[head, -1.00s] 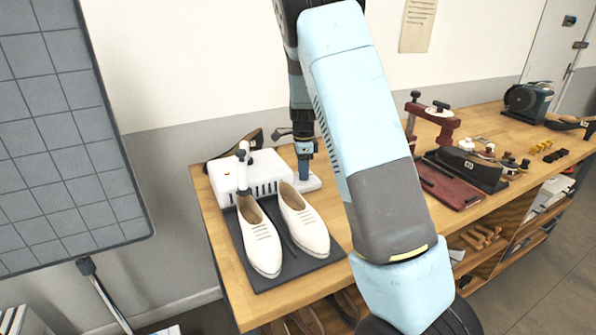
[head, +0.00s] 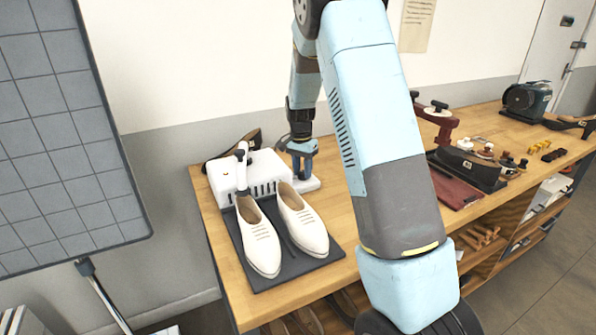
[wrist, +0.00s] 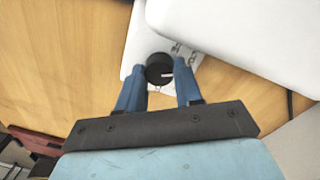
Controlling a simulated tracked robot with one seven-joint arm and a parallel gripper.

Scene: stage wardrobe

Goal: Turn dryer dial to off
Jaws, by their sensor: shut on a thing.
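The dryer (head: 225,178) is a white box with a vented front and a small red light, standing at the left end of the wooden bench. Its dial (wrist: 155,68) is a round black knob with a white pointer mark, on a white plate at the dryer's side. In the wrist view the mark points to the right. My gripper (wrist: 160,72) has its two blue fingers on either side of the dial and is shut on it. In the head view my gripper (head: 299,163) is at the dryer's right side, and the dial cannot be made out there.
A pair of cream shoes (head: 304,222) stands on a dark mat (head: 278,278) in front of the dryer. A dark red press (head: 437,125) and small items lie farther right. Bare bench top lies right of the mat.

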